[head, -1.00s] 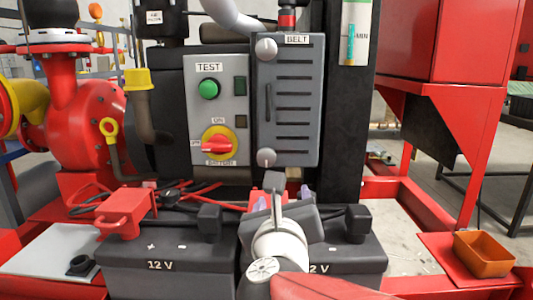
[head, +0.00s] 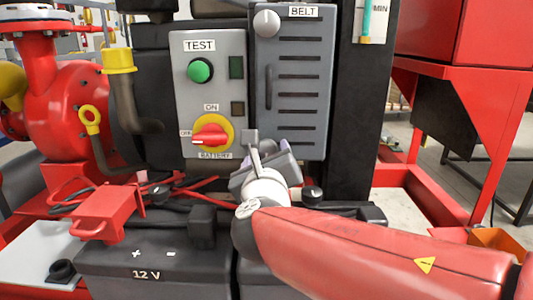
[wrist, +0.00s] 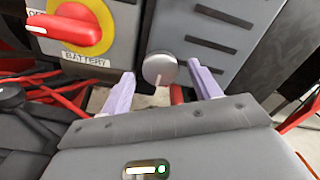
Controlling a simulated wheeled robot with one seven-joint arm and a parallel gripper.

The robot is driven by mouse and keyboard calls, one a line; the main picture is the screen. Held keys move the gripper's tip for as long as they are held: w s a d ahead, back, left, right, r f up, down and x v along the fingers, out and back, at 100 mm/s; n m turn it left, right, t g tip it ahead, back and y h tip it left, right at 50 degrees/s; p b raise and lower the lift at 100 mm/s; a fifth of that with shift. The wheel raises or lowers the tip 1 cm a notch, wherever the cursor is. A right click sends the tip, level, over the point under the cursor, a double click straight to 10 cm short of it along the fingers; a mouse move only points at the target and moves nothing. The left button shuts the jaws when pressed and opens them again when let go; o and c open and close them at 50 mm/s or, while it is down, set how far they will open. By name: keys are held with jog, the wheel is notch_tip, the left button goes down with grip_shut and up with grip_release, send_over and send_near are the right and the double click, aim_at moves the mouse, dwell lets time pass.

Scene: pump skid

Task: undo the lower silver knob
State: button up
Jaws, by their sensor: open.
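The lower silver knob (wrist: 160,69) is a round disc at the bottom left corner of the grey BELT cover (wrist: 222,38). In the wrist view it sits between the two lavender fingers of my gripper (wrist: 161,74), with a gap visible on each side. The gripper is open and empty. In the head view my gripper (head: 262,152) is in front of the cover's lower left corner and hides the lower knob. The upper silver knob (head: 266,23) shows at the cover's top left, beside the BELT label.
Left of the cover is the control panel (head: 210,120) with a green button (head: 200,70) and a red rotary switch (head: 211,135), close to my left finger. Below are the 12 V battery (head: 160,270), cables and a red terminal cover (head: 104,214). An orange bin (head: 497,240) is at right.

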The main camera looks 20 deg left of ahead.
jog(key=shift+w+a, duration=0.15)
jog(key=shift+w, duration=0.55)
jog(key=c, duration=1)
jog(key=shift+o, duration=0.2)
